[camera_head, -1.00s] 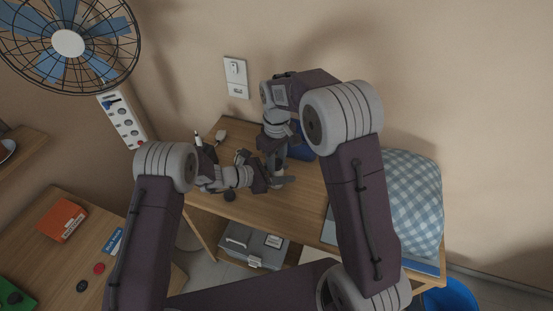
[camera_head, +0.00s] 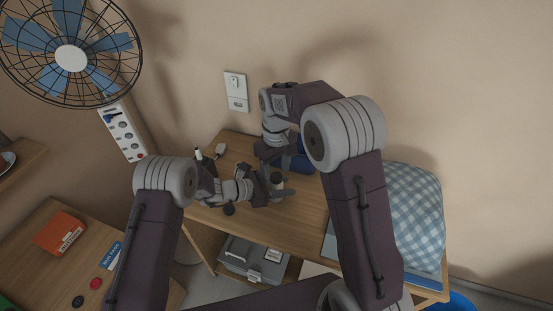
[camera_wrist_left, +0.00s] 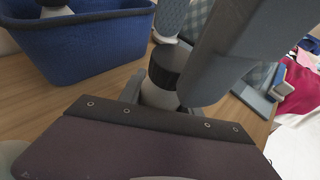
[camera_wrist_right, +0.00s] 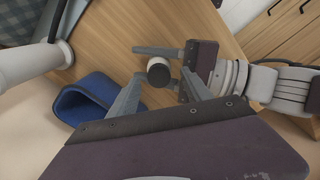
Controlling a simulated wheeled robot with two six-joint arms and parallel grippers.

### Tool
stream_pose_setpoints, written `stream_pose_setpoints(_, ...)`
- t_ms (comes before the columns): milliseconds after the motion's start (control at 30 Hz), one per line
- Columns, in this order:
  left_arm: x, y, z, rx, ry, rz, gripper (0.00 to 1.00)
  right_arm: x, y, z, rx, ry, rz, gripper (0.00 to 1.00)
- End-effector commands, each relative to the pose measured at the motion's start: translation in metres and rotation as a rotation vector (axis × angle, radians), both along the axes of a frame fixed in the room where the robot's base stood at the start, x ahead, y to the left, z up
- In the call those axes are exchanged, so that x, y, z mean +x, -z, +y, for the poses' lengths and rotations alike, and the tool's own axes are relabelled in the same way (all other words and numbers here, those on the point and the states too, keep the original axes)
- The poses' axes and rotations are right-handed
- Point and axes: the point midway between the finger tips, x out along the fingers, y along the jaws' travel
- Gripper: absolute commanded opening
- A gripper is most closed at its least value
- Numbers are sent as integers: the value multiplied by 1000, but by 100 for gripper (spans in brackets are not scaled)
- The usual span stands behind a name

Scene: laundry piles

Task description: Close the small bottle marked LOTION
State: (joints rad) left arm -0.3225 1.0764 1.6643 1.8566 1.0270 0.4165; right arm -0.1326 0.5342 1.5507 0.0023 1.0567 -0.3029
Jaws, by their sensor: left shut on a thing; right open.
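A small pale bottle with a dark band or cap at its top (camera_wrist_left: 158,95) stands upright on the wooden table; it also shows in the head view (camera_head: 277,179). No lettering is readable. My left gripper (camera_head: 272,191) is shut on it from the side, its fingers around the body. My right gripper (camera_wrist_right: 160,78) is open and empty, with its fingers spread above and around the bottle's top. In the right wrist view the bottle's top (camera_wrist_right: 158,65) shows a pale disc with a dark side. I cannot tell whether the cap is fully tight.
A blue basket (camera_wrist_left: 85,50) stands behind the bottle. A dark round thing (camera_head: 228,209) lies near the table's front edge. A white bottle (camera_head: 198,153) and a plug (camera_head: 220,150) are at the back left.

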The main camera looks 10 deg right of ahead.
Motion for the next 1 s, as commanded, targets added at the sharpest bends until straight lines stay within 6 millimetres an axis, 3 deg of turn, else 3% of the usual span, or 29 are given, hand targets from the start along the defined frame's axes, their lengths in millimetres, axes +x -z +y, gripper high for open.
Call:
stream_pose_setpoints(200,0,0,0,1,1,1,0,2,-52,-1,-2,1,-8,57)
stream_pose_setpoints(400,0,0,0,1,0,1,0,2,-88,-2,-3,1,-6,57)
stream_pose_setpoints(600,0,0,0,0,0,1,0,1,-101,-2,-4,1,-3,57)
stream_pose_setpoints(833,0,0,0,0,0,0,0,0,-102,-2,-4,1,-3,57)
stream_pose_setpoints(867,0,0,0,0,0,0,43,0,-102,-2,-4,1,-3,57)
stream_pose_setpoints(933,0,0,0,0,0,0,62,0,-101,-2,-4,1,-3,57)
stream_pose_setpoints(1000,0,0,0,0,0,0,65,0,-101,-2,-4,1,-3,57)
